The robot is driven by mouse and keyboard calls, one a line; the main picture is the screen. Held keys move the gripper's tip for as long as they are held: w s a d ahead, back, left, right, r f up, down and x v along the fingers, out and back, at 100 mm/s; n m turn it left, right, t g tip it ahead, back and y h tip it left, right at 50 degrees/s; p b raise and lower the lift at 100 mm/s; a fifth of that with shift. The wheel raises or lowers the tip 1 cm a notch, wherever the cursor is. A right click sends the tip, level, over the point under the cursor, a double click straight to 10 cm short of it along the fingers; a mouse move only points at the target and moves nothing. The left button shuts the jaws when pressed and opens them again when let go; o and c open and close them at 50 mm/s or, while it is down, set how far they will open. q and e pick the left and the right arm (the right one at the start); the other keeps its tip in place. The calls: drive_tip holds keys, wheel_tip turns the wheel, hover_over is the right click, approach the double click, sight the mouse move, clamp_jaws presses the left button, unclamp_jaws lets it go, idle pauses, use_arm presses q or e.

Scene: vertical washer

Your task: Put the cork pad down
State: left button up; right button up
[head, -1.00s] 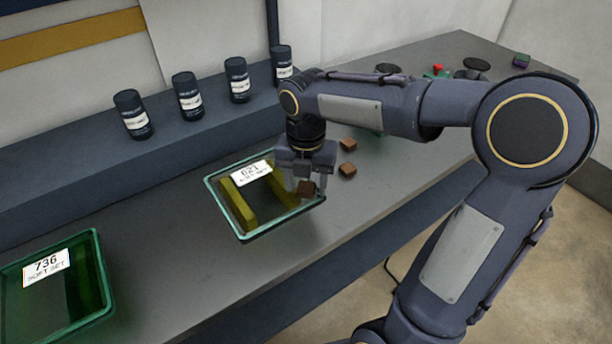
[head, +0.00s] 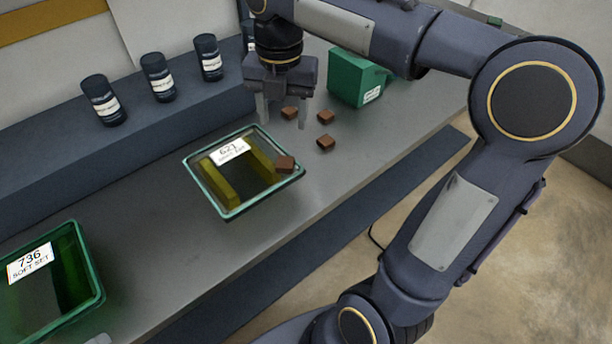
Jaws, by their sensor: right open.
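Several small brown blocks that look like cork pads are in view. One cork pad (head: 285,164) is at the right end of the clear green-rimmed tray labelled 621 (head: 206,193); I cannot tell if it rests on the tray floor or against the rim. Three more brown pads, a back one (head: 290,113), a right one (head: 325,117) and a front one (head: 325,142), lie on the grey bench past the tray. My right gripper (head: 283,114) points down, open, above the bench beyond the tray, with the back pad showing between its fingers. It holds nothing visible. My left gripper is out of view.
A green bin labelled 736 (head: 84,262) stands at the lower left. A green box (head: 352,78) stands behind the loose pads. Dark labelled canisters (head: 158,78) line the raised ledge. The grey bench (head: 160,225) is clear between the two bins.

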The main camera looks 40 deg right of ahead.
drive_tip(key=s+a+f+m+t+y, duration=0.1)
drive_tip(key=s+f+m, duration=0.4)
drive_tip(key=m, duration=0.9)
drive_tip(key=s+a+f+m+t+y, duration=0.2)
drive_tip(key=s+f+m, duration=0.4)
drive_tip(key=s+m, duration=0.5)
drive_tip(key=a+m+t, duration=0.1)
drive_tip(key=m+t, duration=0.1)
drive_tip(key=m, duration=0.1)
drive_tip(key=shift+s+m+y, duration=0.2)
drive_tip(key=shift+m+y, duration=0.1)
drive_tip(key=shift+t, duration=0.3)
